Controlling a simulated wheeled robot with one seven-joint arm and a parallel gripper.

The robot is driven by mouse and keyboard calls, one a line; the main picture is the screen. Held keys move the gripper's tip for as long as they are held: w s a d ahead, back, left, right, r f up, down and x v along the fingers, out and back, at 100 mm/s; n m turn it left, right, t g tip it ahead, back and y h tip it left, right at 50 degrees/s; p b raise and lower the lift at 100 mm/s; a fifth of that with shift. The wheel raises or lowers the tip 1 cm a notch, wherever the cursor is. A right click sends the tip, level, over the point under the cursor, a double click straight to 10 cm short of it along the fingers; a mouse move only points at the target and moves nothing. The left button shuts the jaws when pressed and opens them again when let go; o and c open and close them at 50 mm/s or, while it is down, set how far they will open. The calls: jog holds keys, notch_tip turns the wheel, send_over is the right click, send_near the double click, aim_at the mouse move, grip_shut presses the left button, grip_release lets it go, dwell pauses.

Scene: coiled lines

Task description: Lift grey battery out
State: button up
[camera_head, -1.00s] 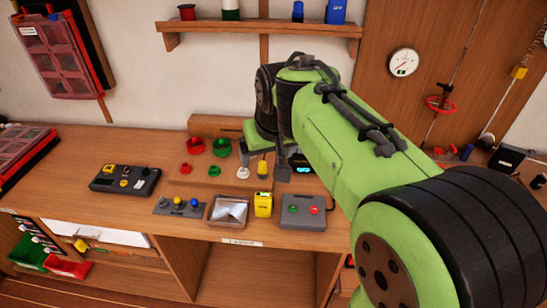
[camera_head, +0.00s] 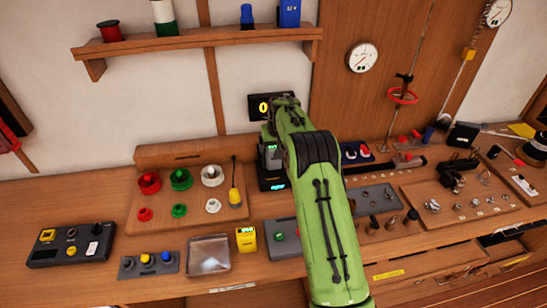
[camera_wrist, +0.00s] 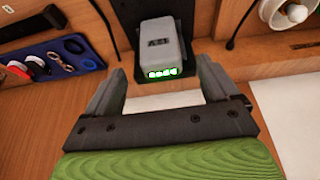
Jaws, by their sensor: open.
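The grey battery (camera_wrist: 160,45) stands in the wrist view with a label on its upper face and lit green marks at its near end. It sits in a black dock (camera_wrist: 122,12). In the head view the grey battery (camera_head: 270,155) is partly hidden by my arm, above the dark dock (camera_head: 268,181) with its blue-lit display. My gripper (camera_wrist: 160,84) is open and empty. Its two fingers are spread to either side of the battery's near end in the wrist picture. No contact shows. The fingers are hidden in the head view.
A board with spools (camera_head: 180,179) stands left of the dock. A blue tray (camera_head: 357,153) with small parts lies right of it. A yellow block (camera_head: 246,239), a clear-topped box (camera_head: 209,255) and a grey button box (camera_head: 283,240) stand in front. A black wall display (camera_head: 270,107) hangs behind.

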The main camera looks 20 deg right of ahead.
jog(key=p, duration=0.1)
send_over(275, 169)
jog(key=x, duration=0.2)
jog(key=s+x, duration=0.1)
jog(key=x, duration=0.2)
jog(key=shift+a+f, duration=0.15)
jog(key=shift+f, duration=0.15)
jog(key=shift+s+r, duration=0.1)
jog(key=shift+s, duration=0.05)
jog(key=shift+c, duration=1)
jog(key=c, duration=1.1)
notch_tip(275, 169, up, 10)
jog(key=shift+p, duration=0.4)
jog(key=shift+r+p, duration=0.8)
jog(key=shift+p, duration=0.1)
